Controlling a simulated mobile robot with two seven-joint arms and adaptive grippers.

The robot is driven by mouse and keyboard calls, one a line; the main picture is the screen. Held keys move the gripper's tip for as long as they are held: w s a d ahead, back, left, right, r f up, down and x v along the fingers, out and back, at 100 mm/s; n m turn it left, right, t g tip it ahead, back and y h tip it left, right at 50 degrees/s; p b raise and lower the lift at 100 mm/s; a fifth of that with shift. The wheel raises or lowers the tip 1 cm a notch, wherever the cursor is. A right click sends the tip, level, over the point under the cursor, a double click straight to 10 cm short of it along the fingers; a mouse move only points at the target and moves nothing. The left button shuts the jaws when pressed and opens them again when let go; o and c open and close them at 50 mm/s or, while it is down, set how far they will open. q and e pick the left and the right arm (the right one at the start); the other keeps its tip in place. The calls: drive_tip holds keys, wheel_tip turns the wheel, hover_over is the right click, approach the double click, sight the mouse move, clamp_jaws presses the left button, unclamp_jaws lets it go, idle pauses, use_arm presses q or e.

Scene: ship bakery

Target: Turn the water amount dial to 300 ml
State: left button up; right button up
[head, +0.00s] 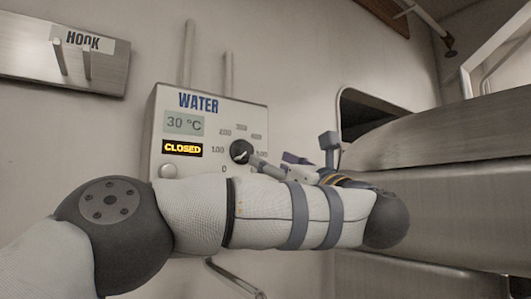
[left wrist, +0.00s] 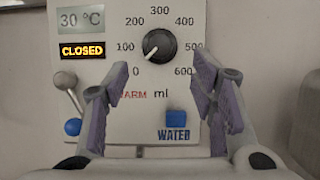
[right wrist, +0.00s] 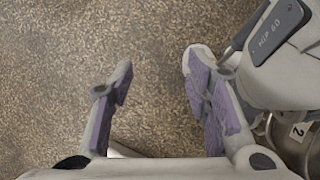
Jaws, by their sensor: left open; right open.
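The water amount dial (left wrist: 159,46) is a round black knob on the white water panel (left wrist: 140,100). Its white pointer aims to the lower left, between the 0 and 100 marks; the 300 mark is at the top. In the head view the dial (head: 241,152) is on the panel's right part, close to a left finger. My left gripper (left wrist: 160,68) is open and empty, its fingers spread either side and below the dial in its wrist view; contact is not visible. My right gripper (right wrist: 159,68) is open and empty above the floor.
The panel displays 30 °C (head: 184,123) and CLOSED (head: 183,149). A lever (left wrist: 66,83) is left of the dial and a blue button (left wrist: 176,117) below it. A hook plate (head: 65,55) is at upper left. Metal equipment (head: 450,200) stands right of my left arm.

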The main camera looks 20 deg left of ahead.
sight(248, 149)
use_arm(q)
drive_tip(key=p+x, duration=0.1)
drive_tip(key=x, duration=0.8)
drive_tip(key=shift+s+r+p, duration=0.1)
drive_tip(key=shift+r+p, duration=0.1)
drive_tip(key=shift+p, duration=0.1)
drive_tip(key=shift+w+a, duration=0.25)
drive_tip(key=shift+a, duration=0.05)
use_arm(e)
drive_tip(key=shift+w+r+t, duration=0.4)
drive_tip(key=shift+w+r, duration=0.55)
drive_tip(key=shift+r, duration=0.2)
use_arm(q)
drive_tip(key=shift+c, duration=0.6)
drive_tip(key=c, duration=1)
